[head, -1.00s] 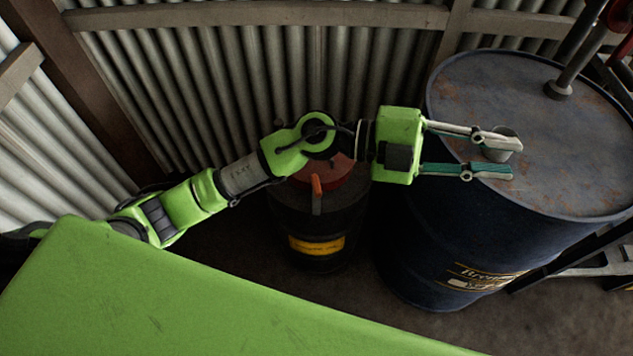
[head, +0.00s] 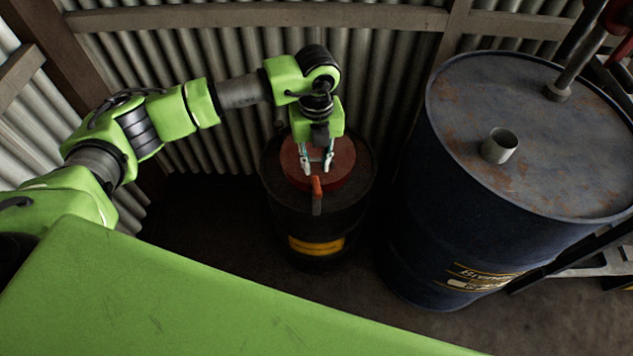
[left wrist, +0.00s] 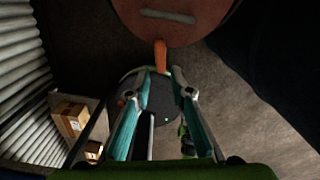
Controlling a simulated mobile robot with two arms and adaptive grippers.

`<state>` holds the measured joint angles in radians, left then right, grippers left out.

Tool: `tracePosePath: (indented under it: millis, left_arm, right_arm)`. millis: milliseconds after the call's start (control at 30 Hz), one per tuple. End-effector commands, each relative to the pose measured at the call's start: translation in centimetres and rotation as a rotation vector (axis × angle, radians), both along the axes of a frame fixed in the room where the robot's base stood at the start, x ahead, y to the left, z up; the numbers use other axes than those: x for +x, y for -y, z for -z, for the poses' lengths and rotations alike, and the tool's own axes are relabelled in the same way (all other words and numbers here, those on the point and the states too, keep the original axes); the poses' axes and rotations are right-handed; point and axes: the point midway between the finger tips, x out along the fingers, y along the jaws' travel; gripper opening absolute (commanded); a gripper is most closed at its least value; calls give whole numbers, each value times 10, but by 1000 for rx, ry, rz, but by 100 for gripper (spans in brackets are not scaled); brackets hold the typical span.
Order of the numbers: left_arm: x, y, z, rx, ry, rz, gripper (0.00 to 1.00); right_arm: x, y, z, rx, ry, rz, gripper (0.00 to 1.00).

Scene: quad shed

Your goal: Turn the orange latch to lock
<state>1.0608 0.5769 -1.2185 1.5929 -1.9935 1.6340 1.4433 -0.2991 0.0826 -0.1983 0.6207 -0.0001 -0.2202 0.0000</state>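The orange latch (head: 317,188) is a short bar at the front edge of the red lid (head: 338,168) on a dark drum (head: 318,218). It also shows in the left wrist view (left wrist: 160,53), just beyond the fingertips. My left gripper (head: 318,170) points down over the lid, close behind the latch in the head view. Its two fingers are apart with nothing held between them, as the left wrist view (left wrist: 162,72) also shows. I cannot tell whether a fingertip touches the latch or lid. My right gripper is not in view.
A large blue barrel (head: 450,200) stands to the right, with a grey metal cup (head: 499,146) on its rusty top. A corrugated metal wall (head: 215,140) is close behind the drum. Cardboard boxes (left wrist: 70,119) show in the left wrist view. Floor (head: 370,300) in front is clear.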

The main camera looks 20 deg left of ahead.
Motion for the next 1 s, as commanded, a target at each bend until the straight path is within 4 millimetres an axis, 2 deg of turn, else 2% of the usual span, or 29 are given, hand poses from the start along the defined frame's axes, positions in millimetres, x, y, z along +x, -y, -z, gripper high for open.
tracePosePath:
  millis: [200,400,600,867,967,1000]
  left_arm:
    - [-1,1,48,-1,-4,1,21]
    - [-1,1,79,-2,-2,1,21]
    - [-1,1,93,-2,0,3,21]
    - [0,1,95,-3,1,3,21]
    - [0,1,95,-3,1,3,0]
    - [0,1,95,-3,1,3,0]
  right_arm:
    - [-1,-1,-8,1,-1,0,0]
    - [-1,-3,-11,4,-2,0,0]
    - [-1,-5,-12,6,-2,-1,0]
    - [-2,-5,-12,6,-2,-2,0]
    - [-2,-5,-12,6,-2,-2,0]
    - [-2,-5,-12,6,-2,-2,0]
